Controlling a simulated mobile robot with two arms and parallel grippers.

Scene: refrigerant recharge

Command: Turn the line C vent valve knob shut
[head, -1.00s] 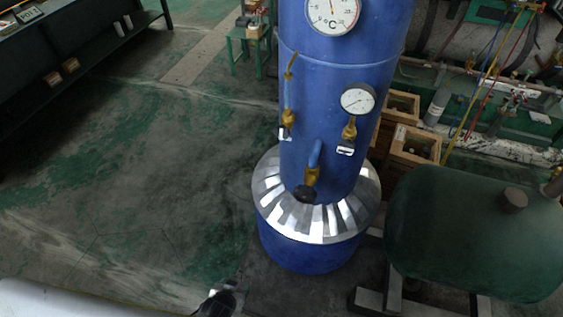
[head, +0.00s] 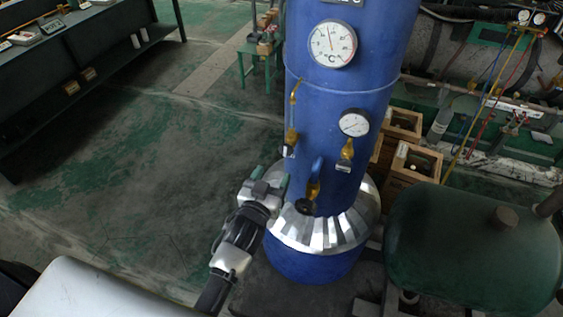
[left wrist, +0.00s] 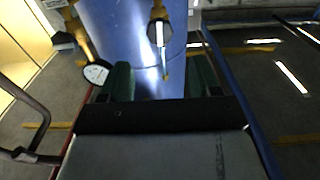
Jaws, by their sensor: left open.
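A blue column (head: 335,105) carries brass valve fittings with small tags too small to read, so I cannot tell which is line C. One brass fitting (head: 291,138) is at its left, one (head: 346,151) is under the small gauge, and a lower one (head: 313,190) ends in a black round knob (head: 305,207). My left gripper (head: 273,180) is open and empty, left of the column and the black knob, apparently apart from them. In the left wrist view its green fingers (left wrist: 160,80) frame the column (left wrist: 137,50). My right gripper is not in view.
A dial thermometer (head: 332,43) and a small gauge (head: 354,123) sit on the column. A silver-striped collar (head: 330,234) rings its base. A dark green tank (head: 470,245) stands close at right, wooden crates (head: 405,165) behind. Floor at left is clear.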

